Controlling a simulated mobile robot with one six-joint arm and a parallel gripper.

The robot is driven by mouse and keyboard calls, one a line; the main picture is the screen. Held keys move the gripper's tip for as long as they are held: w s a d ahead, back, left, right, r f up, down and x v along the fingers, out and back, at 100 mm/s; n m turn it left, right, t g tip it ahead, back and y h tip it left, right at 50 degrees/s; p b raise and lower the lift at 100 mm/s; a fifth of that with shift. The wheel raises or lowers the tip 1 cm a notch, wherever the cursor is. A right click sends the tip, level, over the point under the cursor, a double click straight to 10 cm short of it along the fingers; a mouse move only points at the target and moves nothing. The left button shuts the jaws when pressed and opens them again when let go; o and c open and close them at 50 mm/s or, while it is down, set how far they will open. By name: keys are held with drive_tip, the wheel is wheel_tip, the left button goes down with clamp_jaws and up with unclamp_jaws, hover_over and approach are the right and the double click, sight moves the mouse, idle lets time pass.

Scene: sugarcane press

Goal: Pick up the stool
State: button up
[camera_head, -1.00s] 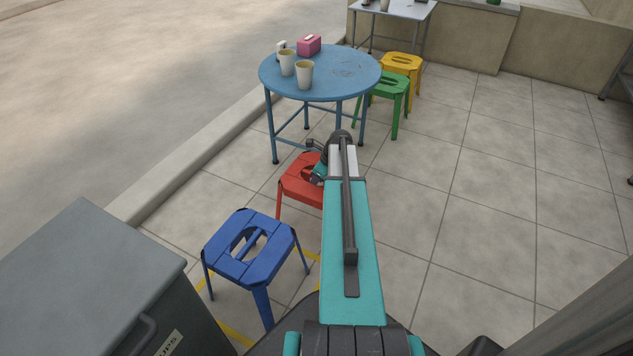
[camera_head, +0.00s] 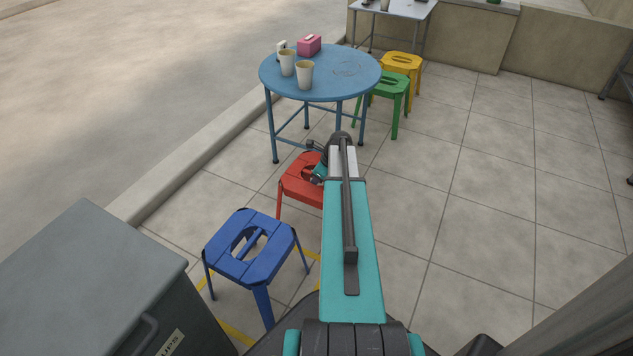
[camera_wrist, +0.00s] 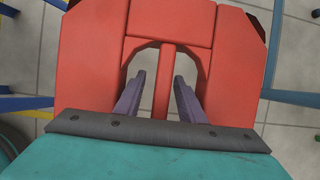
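The red stool (camera_head: 298,187) stands on the tiled floor in front of the blue table, partly hidden by my arm in the head view. In the wrist view its red seat (camera_wrist: 168,20) fills the upper middle, with an oval opening crossed by a central bar (camera_wrist: 165,75). My gripper (camera_wrist: 160,82) is open, with one finger on each side of that bar and a gap showing on both sides. The fingertips lie over or in the opening; their depth is hard to tell. In the head view the gripper (camera_head: 318,176) is at the red seat.
A blue stool (camera_head: 267,268) stands nearer, beside a grey cabinet (camera_head: 90,270). The round blue table (camera_head: 340,85) holds two cups (camera_head: 305,75) and a pink box (camera_head: 309,45). The tiled floor to the right is clear.

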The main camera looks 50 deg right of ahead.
clamp_jaws()
idle(1.4)
